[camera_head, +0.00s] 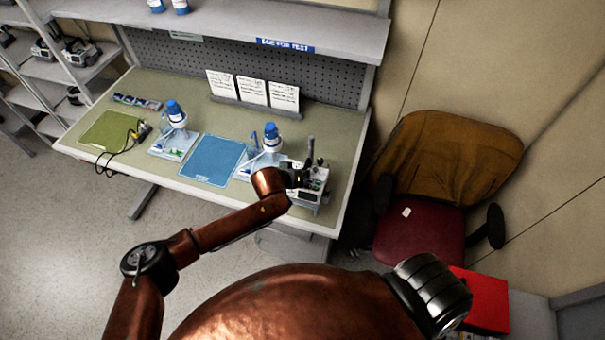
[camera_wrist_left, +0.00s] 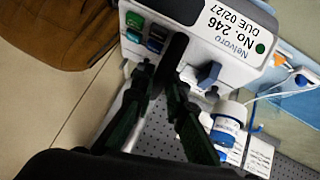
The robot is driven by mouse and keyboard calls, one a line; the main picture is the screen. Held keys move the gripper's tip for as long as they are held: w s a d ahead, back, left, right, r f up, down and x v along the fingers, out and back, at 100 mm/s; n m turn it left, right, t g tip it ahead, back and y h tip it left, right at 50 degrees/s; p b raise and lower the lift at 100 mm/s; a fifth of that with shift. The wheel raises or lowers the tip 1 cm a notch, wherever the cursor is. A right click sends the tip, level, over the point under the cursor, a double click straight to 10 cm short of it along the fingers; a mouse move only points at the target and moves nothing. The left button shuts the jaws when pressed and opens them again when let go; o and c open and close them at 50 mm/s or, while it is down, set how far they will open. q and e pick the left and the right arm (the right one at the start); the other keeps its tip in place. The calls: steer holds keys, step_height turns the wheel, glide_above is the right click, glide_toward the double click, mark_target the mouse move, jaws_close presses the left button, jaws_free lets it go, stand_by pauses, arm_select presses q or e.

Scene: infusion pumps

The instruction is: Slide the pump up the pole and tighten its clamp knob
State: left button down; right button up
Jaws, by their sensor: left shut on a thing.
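The infusion pump (camera_head: 318,179) is a pale box at the right end of the bench, beside a short grey pole (camera_head: 311,148). In the left wrist view the pump (camera_wrist_left: 214,22) shows a white label reading No. 246 and green and blue buttons. My left gripper (camera_head: 299,178) is at the pump's left side. In the wrist view its dark fingers (camera_wrist_left: 163,78) close around a dark bar-like part (camera_wrist_left: 174,50) of the pump. I cannot tell if this part is a handle or the clamp knob. My right gripper is not in view.
A blue mat (camera_head: 212,160) and two blue-topped bottles, one (camera_head: 175,113) left and one (camera_head: 271,136) near the pump, are on the bench. Cards (camera_head: 252,92) stand behind. A chair (camera_head: 425,235) is right of the bench.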

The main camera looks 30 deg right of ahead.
arm_select(q)
steer(key=shift+d+r+p, duration=0.15)
steer(key=shift+r+p, duration=1.85)
steer(key=shift+r, duration=0.75)
steer(key=shift+r+p, duration=1.4)
steer(key=shift+r, duration=0.3)
